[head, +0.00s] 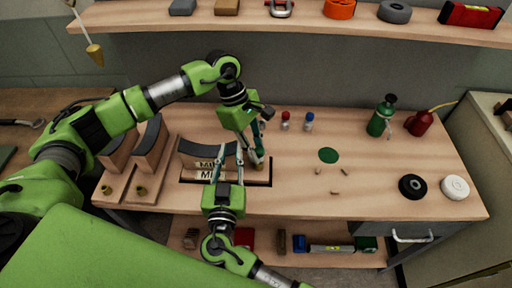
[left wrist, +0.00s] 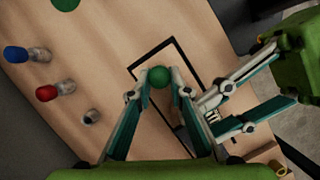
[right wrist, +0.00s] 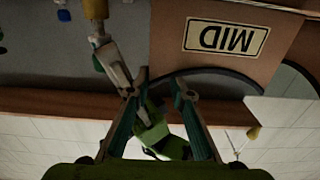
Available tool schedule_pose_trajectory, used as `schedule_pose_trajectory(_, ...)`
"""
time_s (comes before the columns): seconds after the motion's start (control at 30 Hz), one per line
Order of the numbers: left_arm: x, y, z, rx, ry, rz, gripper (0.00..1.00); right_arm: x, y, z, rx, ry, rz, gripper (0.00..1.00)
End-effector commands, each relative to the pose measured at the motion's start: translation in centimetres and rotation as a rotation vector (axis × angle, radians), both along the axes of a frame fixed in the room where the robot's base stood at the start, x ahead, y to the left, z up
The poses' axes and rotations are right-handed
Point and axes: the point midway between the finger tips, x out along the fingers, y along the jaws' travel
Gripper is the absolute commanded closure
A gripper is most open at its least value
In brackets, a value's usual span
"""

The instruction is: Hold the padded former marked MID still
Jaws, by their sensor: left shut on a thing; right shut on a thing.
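The padded former marked MID (head: 207,150) stands in a black-outlined area of the bench, its curved dark pad upward. Its MID label shows upside down in the right wrist view (right wrist: 227,38). My right gripper (head: 222,172) comes from the front and is shut on the former; its fingertips (right wrist: 162,78) meet the pad's edge, and the exact contact is hard to see. My left gripper (head: 256,150) is right of the former, pointing down. It is shut on a small tool with a green round top (left wrist: 158,77) and a tan lower part (right wrist: 96,12).
Other padded formers (head: 150,150) stand to the left. Red (head: 285,120) and blue (head: 308,121) capped bottles stand behind. A green bottle (head: 381,118), red can (head: 420,123), black roll (head: 412,187) and white roll (head: 456,188) are right. A shelf (head: 320,25) runs above.

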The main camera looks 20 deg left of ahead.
Motion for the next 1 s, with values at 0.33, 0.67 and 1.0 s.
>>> schedule_pose_trajectory(0.33, 0.0, 0.0, -0.7, 0.0, -0.001, 0.0, 1.0, 0.0, -0.1, -0.2, -0.002, 0.004, -0.001, 1.0)
schedule_pose_trajectory(0.67, 0.0, 0.0, -1.4, 0.0, -0.001, -0.001, 1.0, 0.0, -0.1, -0.2, -0.002, 0.004, -0.001, 1.0)
schedule_pose_trajectory(1.0, 0.0, 0.0, -2.0, 0.001, -0.001, -0.001, 0.74, 0.0, -0.1, -0.2, -0.002, 0.004, -0.001, 1.0)
